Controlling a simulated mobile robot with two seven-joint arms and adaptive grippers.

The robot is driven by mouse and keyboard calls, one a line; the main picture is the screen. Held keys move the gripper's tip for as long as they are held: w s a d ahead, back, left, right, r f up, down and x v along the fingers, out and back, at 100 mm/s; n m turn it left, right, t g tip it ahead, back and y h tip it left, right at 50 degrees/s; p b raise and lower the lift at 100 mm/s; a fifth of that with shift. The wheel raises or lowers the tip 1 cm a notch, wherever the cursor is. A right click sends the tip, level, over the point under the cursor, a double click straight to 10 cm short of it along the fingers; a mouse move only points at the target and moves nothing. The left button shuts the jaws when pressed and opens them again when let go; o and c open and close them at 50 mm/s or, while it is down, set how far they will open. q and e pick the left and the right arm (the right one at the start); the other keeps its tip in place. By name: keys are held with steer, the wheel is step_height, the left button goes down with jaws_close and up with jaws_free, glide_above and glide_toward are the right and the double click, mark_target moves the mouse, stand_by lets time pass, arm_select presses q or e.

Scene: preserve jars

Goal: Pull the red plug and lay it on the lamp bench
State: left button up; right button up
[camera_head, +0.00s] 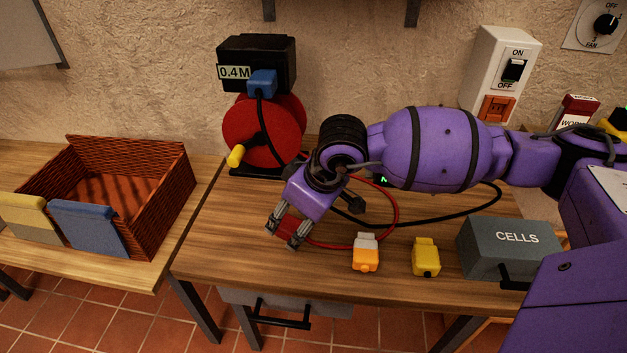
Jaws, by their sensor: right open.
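A red plug (289,228) lies at the end of a red cable (397,213) on the wooden bench (225,250), near its front left part. My right gripper (283,233) reaches down from the right and is open. Its two fingers stand either side of the red plug, which shows between them and is partly hidden. I cannot tell whether the fingers touch it. The purple arm hides part of the bench behind. My left gripper is not in view.
A cable reel (285,120) stands at the back. A white-and-orange piece (366,253), a yellow piece (426,256) and a grey CELLS box (505,247) stand along the front. A wicker basket (160,195) is on the left table. A white switch box (490,65) is on the wall.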

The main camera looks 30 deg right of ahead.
steer(key=v, duration=1)
steer(key=shift+r, duration=0.3)
